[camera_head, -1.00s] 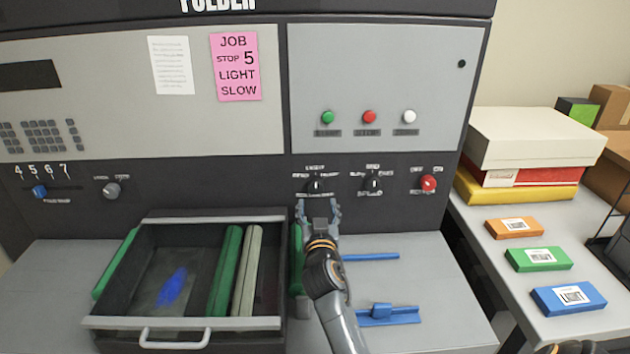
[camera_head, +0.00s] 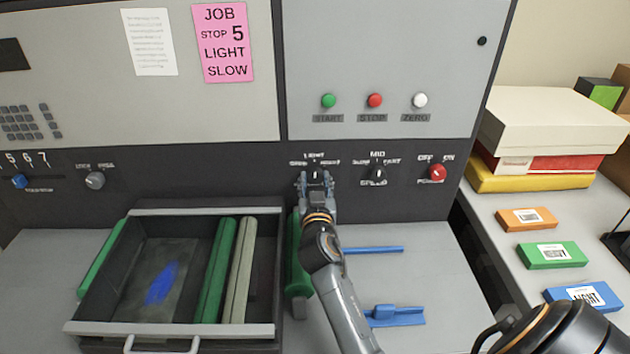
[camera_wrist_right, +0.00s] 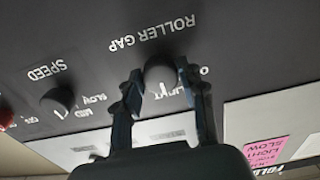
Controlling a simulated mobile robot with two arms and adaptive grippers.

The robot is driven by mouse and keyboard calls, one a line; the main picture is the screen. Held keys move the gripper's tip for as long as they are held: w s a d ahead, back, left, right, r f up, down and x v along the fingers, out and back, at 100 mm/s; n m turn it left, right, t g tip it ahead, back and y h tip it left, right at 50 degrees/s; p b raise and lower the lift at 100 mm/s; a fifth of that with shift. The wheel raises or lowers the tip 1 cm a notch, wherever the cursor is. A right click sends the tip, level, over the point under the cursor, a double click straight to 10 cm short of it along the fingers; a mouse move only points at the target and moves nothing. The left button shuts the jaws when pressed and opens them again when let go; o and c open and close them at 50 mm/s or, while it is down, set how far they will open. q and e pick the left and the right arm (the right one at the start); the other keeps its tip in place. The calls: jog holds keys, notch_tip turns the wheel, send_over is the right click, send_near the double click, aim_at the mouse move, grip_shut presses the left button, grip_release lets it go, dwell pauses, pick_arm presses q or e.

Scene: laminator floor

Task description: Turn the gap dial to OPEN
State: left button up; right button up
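The gap dial (camera_head: 314,175) is a small dark knob on the black strip of the machine, under the LIGHT label. In the right wrist view the dial (camera_wrist_right: 160,74) shows upside down beside the words ROLLER GAP. Its pale mark seems to face LIGHT; a label starting with O is partly hidden by a finger. My right gripper (camera_head: 317,185) is at the dial, its fingers one on each side of the knob. In the right wrist view the gripper (camera_wrist_right: 160,82) shows narrow gaps beside the knob, and I see no firm contact. My left gripper is not in view.
The speed dial (camera_head: 377,174) and red power knob (camera_head: 437,173) are to the right. Start, stop and zero buttons sit above. An open tray (camera_head: 170,329) with rollers is at lower left. Blue guides (camera_head: 395,316) lie on the grey deck. A side table holds boxes.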

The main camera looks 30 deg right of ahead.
jog(key=c, duration=0.3)
jog(key=shift+c, duration=0.9)
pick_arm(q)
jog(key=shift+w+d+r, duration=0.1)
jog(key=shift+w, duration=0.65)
pick_arm(e)
jog(key=shift+n, duration=1.4)
jog(key=n, duration=0.2)
jog(key=shift+d+r+n, duration=0.1)
jog(key=shift+n, duration=0.2)
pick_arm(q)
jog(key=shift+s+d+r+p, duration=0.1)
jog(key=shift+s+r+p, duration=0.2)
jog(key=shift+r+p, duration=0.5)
pick_arm(e)
jog(key=n, duration=0.6)
jog(key=shift+r+n, duration=0.1)
jog(key=shift+n, duration=0.2)
